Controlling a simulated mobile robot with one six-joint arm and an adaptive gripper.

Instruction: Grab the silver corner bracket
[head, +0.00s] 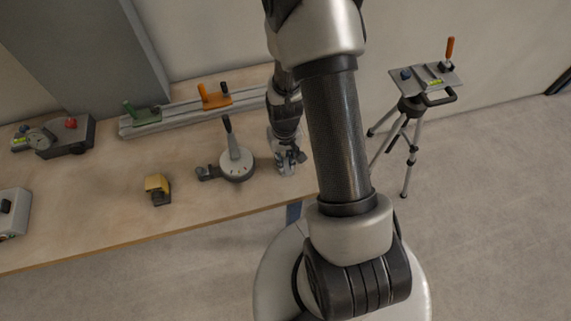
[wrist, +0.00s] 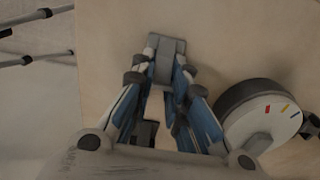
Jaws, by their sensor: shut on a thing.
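My gripper (wrist: 165,72) points down over the wooden table, near its right end. In the wrist view its two fingers are closed on a small grey piece, the silver corner bracket (wrist: 166,48), which sits between the fingertips. Part of the bracket is hidden by the fingers. In the head view my gripper (head: 289,161) is low at the table's right side, and the bracket cannot be made out clearly there. Whether the bracket touches the table is hard to tell.
A round grey dial with a lever (head: 236,163) stands close to the left of my gripper in the head view. A yellow-and-black block (head: 157,189) lies farther left. A rail (head: 180,118) with green and orange clamps runs behind. A tripod (head: 411,104) stands off the table, right.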

